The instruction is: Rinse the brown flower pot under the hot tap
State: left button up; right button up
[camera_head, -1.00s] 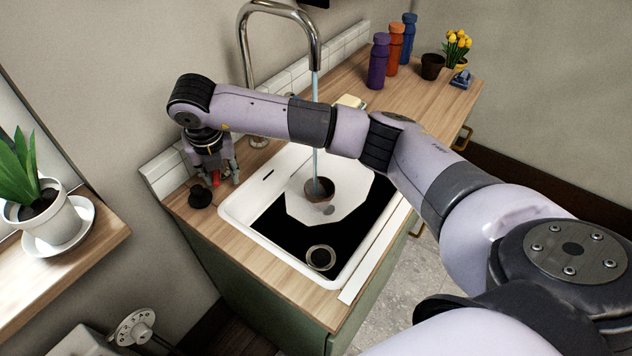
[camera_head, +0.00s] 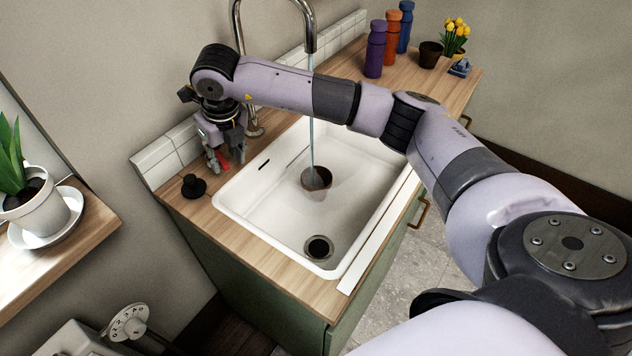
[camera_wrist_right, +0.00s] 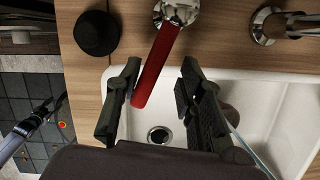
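The brown flower pot (camera_head: 317,178) stands in the white sink (camera_head: 235,208) under the curved tap (camera_head: 309,35). A thin stream of water runs from the tap into it. In the right wrist view, part of the pot (camera_wrist_right: 236,95) shows behind a finger. A red lever (camera_wrist_right: 158,62) on a chrome base juts from the counter at the sink's back left corner. My right gripper (camera_head: 225,158) is over this corner, fingers down. In the wrist view, my right gripper (camera_wrist_right: 160,80) is open, a finger on each side of the lever; the left finger is nearer.
A black knob-like piece (camera_head: 193,186) sits beside the sink. Purple (camera_head: 375,50), orange (camera_head: 392,40) and blue (camera_head: 405,28) bottles, a dark pot (camera_head: 430,54) and yellow flowers (camera_head: 455,38) stand at the counter's far end. My right arm spans the sink.

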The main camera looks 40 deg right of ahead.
jog(key=shift+w+d+f+n+y+b, duration=0.15)
jog(key=shift+d+n+b, duration=0.2)
jog(key=shift+n, duration=0.2)
jog(key=shift+w+d+n+y+b, duration=0.15)
jog(key=shift+d+n+b, duration=0.1)
jog(key=shift+d+n, duration=0.25)
jog(key=shift+w+d+n, duration=0.1)
jog(key=shift+d+n, duration=0.15)
jog(key=shift+n, duration=0.6)
jog(key=shift+s+a+m, duration=0.25)
jog(key=shift+a+m, duration=0.35)
jog(key=shift+m, duration=0.4)
notch_tip(320, 180, up, 7)
jog(key=p, duration=0.3)
jog(key=shift+r+p, duration=0.2)
jog(key=shift+p, duration=0.1)
